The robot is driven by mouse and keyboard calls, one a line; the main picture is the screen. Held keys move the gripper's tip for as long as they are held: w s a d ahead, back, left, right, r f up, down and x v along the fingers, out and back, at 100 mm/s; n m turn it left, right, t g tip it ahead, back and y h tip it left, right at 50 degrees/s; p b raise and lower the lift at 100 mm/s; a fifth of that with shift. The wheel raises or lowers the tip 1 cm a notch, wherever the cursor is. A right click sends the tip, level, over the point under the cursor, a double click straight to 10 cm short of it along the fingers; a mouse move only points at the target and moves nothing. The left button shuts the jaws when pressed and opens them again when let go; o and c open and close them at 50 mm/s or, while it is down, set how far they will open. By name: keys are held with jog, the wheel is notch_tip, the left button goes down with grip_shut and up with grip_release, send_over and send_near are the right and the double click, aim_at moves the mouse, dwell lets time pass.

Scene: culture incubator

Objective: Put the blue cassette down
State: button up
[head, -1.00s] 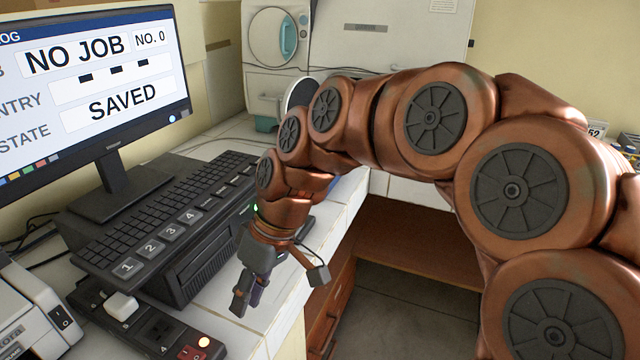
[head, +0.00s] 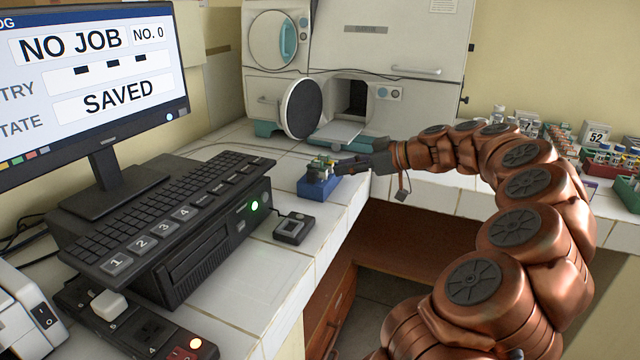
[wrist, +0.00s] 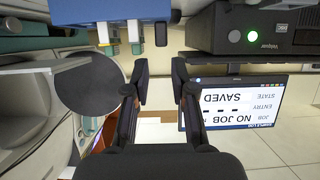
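The blue cassette (head: 318,187) rests on the white tiled counter, with several small vials or caps on top. My gripper (head: 350,165) is just right of it at the height of its top; I cannot tell in the head view whether they touch. In the wrist view the picture is upside down, and the blue cassette (wrist: 105,12) shows at the top edge, partly cut off, beyond the fingertips. My gripper (wrist: 161,72) there has its two fingers apart with nothing between them.
The incubator (head: 375,40) stands behind, with its round door (head: 302,108) swung open and a tray (head: 337,132) extended below the opening. A black computer unit (head: 215,240) and a small button box (head: 293,228) are left. Racks of vials (head: 590,150) stand right.

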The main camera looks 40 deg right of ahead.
aim_at(316, 171)
jog(key=shift+p+x, duration=0.3)
jog(key=shift+x, duration=3.45)
jog(key=shift+a+r, duration=0.1)
jog(key=shift+r, duration=0.05)
jog(key=shift+c, duration=0.3)
grip_shut()
